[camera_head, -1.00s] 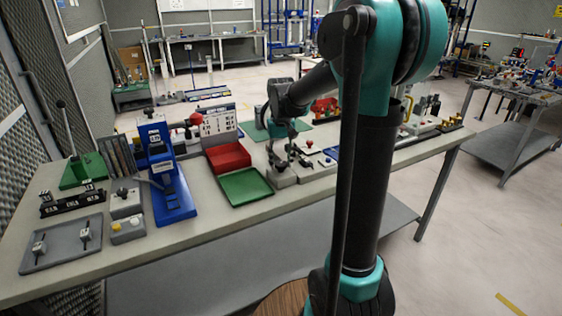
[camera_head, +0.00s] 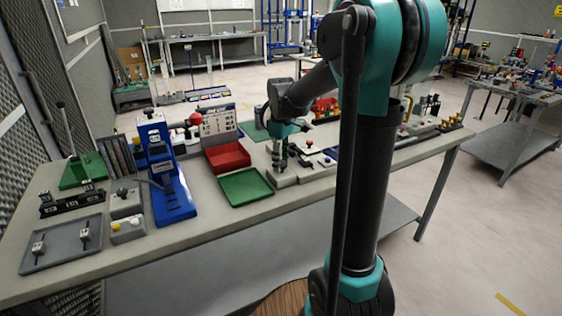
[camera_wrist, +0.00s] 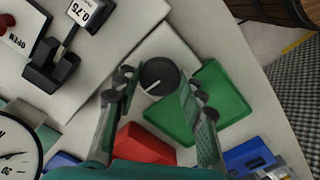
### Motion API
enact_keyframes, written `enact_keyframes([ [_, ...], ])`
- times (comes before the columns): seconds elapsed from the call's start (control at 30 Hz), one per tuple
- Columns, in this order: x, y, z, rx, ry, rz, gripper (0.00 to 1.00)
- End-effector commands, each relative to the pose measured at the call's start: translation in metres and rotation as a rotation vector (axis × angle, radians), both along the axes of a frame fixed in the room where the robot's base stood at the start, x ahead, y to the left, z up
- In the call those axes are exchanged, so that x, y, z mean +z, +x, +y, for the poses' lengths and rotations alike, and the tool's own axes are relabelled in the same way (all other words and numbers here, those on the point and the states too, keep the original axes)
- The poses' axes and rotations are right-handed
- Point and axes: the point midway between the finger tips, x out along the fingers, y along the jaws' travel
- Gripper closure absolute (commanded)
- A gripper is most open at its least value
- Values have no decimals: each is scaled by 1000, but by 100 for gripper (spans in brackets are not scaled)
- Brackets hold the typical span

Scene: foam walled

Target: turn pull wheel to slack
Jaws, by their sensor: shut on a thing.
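The pull wheel (camera_wrist: 158,75) is a dark round knob with a white pointer line, seen from above in the wrist view. It sits on a pale grey block, whose base (camera_head: 284,180) shows at the table's front edge in the head view. My gripper (camera_wrist: 160,82) has one finger on each side of the wheel and is shut on it. The pointer line slants toward the lower left. In the head view my gripper (camera_head: 281,158) points down over the block; the wheel itself is hard to make out there.
A green tray (camera_head: 246,188) and a red bin (camera_head: 228,157) stand just left of the block. A round dial gauge (camera_wrist: 15,150) and a black part labelled 0.75 (camera_wrist: 52,62) are close by. A blue press (camera_head: 172,198) stands farther left.

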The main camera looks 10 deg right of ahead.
Motion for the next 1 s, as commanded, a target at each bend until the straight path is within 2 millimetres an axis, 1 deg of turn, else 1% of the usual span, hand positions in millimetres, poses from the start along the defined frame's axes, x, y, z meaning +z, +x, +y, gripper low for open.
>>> enact_keyframes([
  [0.3,0,0,0,90,-1,-1,89],
  [0.77,0,0,0,101,-1,-1,89],
  [0.8,0,0,0,101,-1,-1,57],
  [0.93,0,0,0,101,0,0,41],
  [1.0,0,0,0,101,0,0,39],
])
